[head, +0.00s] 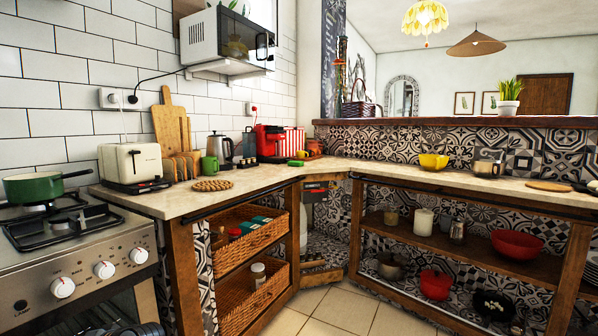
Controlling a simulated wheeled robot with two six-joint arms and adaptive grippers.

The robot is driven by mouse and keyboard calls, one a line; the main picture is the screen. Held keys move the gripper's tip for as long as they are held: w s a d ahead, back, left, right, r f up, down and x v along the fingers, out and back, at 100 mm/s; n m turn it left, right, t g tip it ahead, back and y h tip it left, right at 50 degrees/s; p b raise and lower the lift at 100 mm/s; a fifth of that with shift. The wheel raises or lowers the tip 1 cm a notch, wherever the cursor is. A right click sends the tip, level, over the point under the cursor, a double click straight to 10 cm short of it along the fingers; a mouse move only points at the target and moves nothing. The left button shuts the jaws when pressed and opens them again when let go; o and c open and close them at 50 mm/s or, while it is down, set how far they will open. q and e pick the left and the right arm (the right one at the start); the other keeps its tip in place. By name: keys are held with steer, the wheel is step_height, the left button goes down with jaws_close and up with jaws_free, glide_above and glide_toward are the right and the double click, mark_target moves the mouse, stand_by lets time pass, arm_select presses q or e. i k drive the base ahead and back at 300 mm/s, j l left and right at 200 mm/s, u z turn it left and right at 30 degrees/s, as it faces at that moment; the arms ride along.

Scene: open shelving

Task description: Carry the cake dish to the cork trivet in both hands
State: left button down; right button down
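No dish can be clearly told as the cake dish; it may be hidden or out of view. A flat tan disc (549,186) lies on the right counter near its front edge and may be the cork trivet. A round brown woven-looking mat (212,185) lies on the left counter, so I cannot tell for sure which of the two is the cork trivet. Neither of my grippers shows in the head view.
The left counter holds a toaster (131,163), a kettle (220,151) and a red coffee machine (269,142). A green pan (35,187) sits on the stove. A yellow bowl (433,162) stands on the right counter (390,172), which has clear room left of it. A red bowl (518,244) is on the shelf below.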

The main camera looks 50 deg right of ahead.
mark_target(548, 186)
steer(key=l+z, duration=0.1)
steer(key=z, duration=2.95)
steer(key=i, duration=1.4)
